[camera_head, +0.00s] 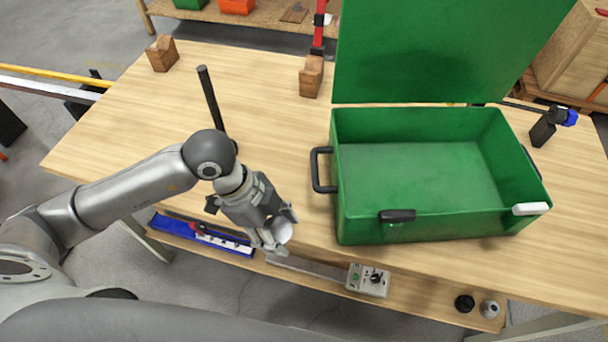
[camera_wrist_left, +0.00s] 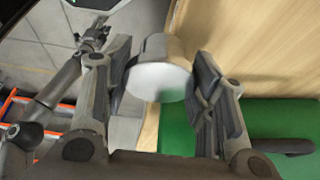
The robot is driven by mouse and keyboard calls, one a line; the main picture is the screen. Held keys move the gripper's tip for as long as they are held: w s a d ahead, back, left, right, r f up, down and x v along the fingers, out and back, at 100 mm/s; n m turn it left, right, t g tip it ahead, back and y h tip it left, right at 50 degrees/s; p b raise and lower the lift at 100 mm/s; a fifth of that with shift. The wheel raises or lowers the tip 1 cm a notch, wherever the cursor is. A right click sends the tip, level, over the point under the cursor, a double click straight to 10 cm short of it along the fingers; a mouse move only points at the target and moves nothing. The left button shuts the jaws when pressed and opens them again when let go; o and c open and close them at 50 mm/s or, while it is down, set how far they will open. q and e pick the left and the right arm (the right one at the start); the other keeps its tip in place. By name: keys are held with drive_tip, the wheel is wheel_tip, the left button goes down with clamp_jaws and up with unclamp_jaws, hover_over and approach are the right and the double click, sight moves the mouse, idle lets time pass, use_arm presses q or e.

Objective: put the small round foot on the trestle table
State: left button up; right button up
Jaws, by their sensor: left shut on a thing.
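The small round foot is a short pale grey-white cylinder (camera_wrist_left: 160,72), seen in the left wrist view between the fingers. My left gripper (camera_wrist_left: 160,85) is shut on it, with a finger pad on either side. In the head view, the foot (camera_head: 278,231) is at the fingertips of my left gripper (camera_head: 272,228), by the front edge of the trestle table (camera_head: 270,110). Part of the foot is hidden by the fingers.
An open, empty green case (camera_head: 420,170) with a black side handle stands on the right of the table. A black rod (camera_head: 209,95) stands upright behind my left arm. Wooden blocks (camera_head: 162,54) (camera_head: 311,77) stand farther back. The table's middle is clear. A lower shelf (camera_head: 425,298) holds several parts.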

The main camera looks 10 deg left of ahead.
use_arm(q)
drive_tip(key=p, duration=0.1)
hover_over(304, 191)
drive_tip(key=s+a, duration=0.2)
drive_tip(key=s, duration=0.2)
drive_tip(key=shift+w+d, duration=0.15)
drive_tip(key=shift+w, duration=0.05)
drive_tip(key=w, duration=0.3)
drive_tip(key=shift+w+f+p, duration=0.35)
drive_tip(key=shift+f, duration=0.4)
drive_tip(key=shift+f, duration=0.1)
drive_tip(key=o, duration=1)
drive_tip(key=shift+o, duration=0.6)
drive_tip(key=shift+s, duration=0.1)
drive_tip(key=v, duration=1.2)
drive_tip(key=shift+b, duration=0.3)
